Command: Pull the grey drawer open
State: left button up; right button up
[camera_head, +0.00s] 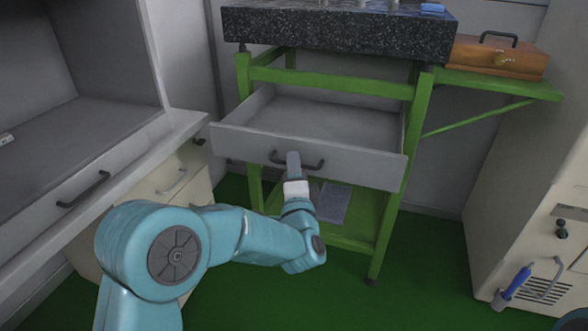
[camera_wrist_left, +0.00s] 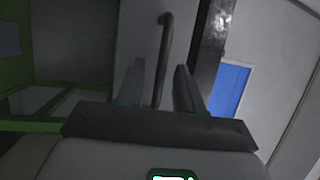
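The grey drawer (camera_head: 365,166) stands pulled out of the green-framed table, its empty inside showing in the head view. Its dark bar handle (camera_head: 315,165) is on the front panel. My left gripper (camera_head: 293,165) is at the handle, its fingers reaching the left part of the bar. In the left wrist view the handle (camera_wrist_left: 163,60) runs between the two fingers of the left gripper (camera_wrist_left: 160,85), with a gap visible on each side, so the gripper looks open around it. My right gripper is not in view.
A black speckled stone slab (camera_head: 340,30) tops the green frame (camera_head: 392,215). A wooden box (camera_head: 497,57) sits on the green side shelf. A grey workbench (camera_head: 95,180) is on the left and a pale cabinet (camera_head: 535,200) on the right. The green floor (camera_head: 425,270) in front is clear.

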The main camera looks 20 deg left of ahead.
pick_arm(q)
jog(key=shift+s, duration=0.1)
jog(key=p+v, duration=0.1)
jog(key=v, duration=1.5)
